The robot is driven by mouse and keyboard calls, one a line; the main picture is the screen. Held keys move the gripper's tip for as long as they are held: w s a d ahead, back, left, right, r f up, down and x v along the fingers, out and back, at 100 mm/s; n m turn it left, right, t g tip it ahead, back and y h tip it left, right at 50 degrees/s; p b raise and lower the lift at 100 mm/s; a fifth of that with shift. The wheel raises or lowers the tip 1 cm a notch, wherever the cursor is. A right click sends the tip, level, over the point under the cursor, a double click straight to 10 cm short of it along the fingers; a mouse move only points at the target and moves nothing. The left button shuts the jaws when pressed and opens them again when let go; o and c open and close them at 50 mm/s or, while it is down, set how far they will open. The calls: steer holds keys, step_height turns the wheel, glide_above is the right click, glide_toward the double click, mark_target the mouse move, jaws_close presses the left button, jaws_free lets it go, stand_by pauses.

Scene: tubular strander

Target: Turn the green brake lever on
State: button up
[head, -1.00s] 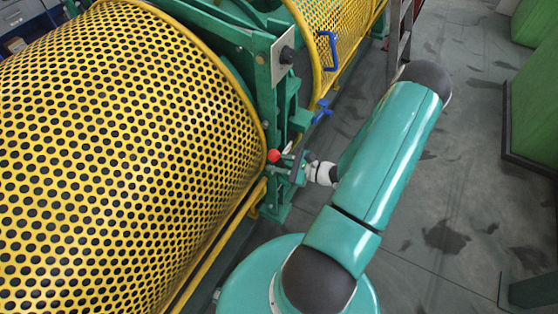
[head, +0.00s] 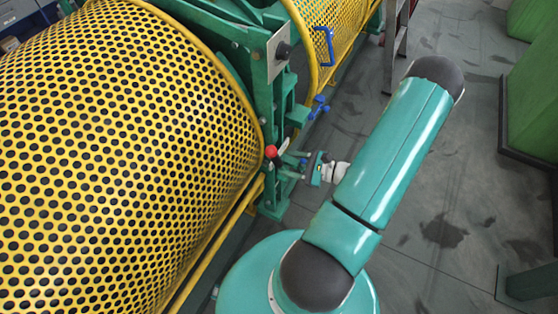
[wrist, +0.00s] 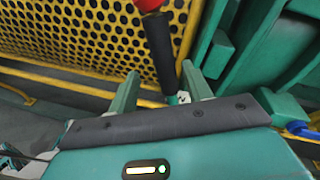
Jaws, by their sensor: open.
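The brake lever shows as a red ball knob (head: 271,151) beside the green machine frame, at the edge of the yellow perforated guard. In the wrist view its black shaft (wrist: 160,50) runs down from the red knob at the top edge to a small green and pale part (wrist: 180,98) at its foot. My gripper (head: 293,161) is just right of the lever in the head view. In the wrist view my gripper (wrist: 162,88) is open, with one green finger on each side of the shaft's lower end in the picture. I cannot tell whether it touches.
The yellow perforated guard (head: 110,150) fills the left. A green upright frame (head: 275,110) stands behind the lever. A blue handle (head: 325,46) and a blue clamp (head: 319,104) are farther back. The grey floor at right (head: 440,185) is mostly open.

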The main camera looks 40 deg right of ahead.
steer(key=v, duration=0.8)
steer(key=shift+a, duration=0.1)
steer(key=w+a+r+n+g, duration=0.4)
steer(key=a+r+n+g, duration=0.3)
steer(key=a+r+n, duration=0.15)
steer(key=w+a+r+n+g, duration=0.3)
steer(key=a+r+n+g, duration=0.35)
steer(key=r, duration=0.25)
steer(key=s+a+r+n+t+h, duration=0.3)
steer(key=a+r+n+h, duration=0.5)
steer(key=r, duration=0.9)
steer(key=a+n+t, duration=0.1)
steer(key=a+n, duration=0.2)
steer(key=a, duration=0.2)
steer(key=shift+t, duration=0.35)
steer(key=shift+s+a+r, duration=0.1)
steer(key=shift+s+a, duration=0.05)
steer(key=shift+c, duration=0.2)
